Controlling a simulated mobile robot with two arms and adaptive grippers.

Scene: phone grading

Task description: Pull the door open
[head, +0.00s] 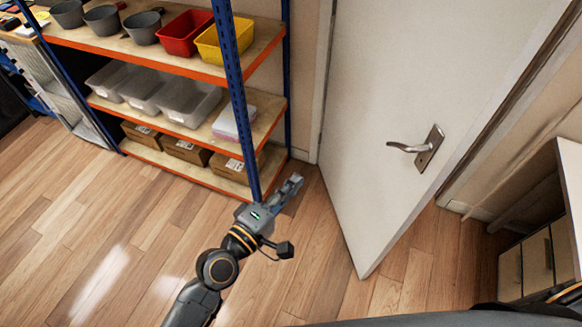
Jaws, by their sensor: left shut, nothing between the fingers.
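The white door (390,90) stands partly open, swung into the room. Its lower free corner reaches out over the wooden floor. Floor and a doorway edge show past its free edge on the right. The metal lever handle (410,148) sits on the door near that edge. My left gripper (294,185) is shut and empty, low in front of the shelf's corner post and to the left of the door. It is apart from the handle and seems not to touch the door. My right gripper is out of view.
A blue and orange shelf (178,65) stands at the left with grey, red and yellow bins, clear tubs and cardboard boxes. Its post is close to my left gripper. A cabinet with drawers (537,262) stands at the right. The floor (60,220) at left is clear.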

